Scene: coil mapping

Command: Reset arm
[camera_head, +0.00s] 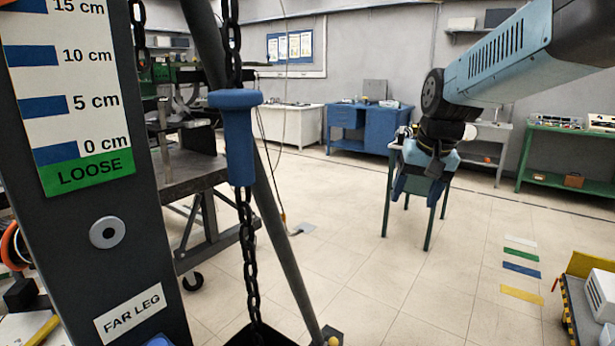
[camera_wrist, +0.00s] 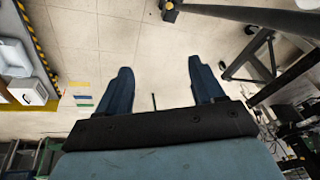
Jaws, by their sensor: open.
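My arm comes in from the upper right in the head view, and my gripper (camera_head: 418,187) hangs with its fingers pointing down, in front of a small green-legged table. In the wrist view my gripper (camera_wrist: 158,85) shows two dark blue fingers spread wide apart with only floor between them. It is open and empty. It touches nothing that I can see.
A dark post with a centimetre scale (camera_head: 66,100) and a "FAR LEG" label (camera_head: 132,312) stands close at left. A chain with a blue handle (camera_head: 238,135) hangs beside it. A yellow-edged platform (camera_head: 580,310) is at lower right. The middle floor is clear.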

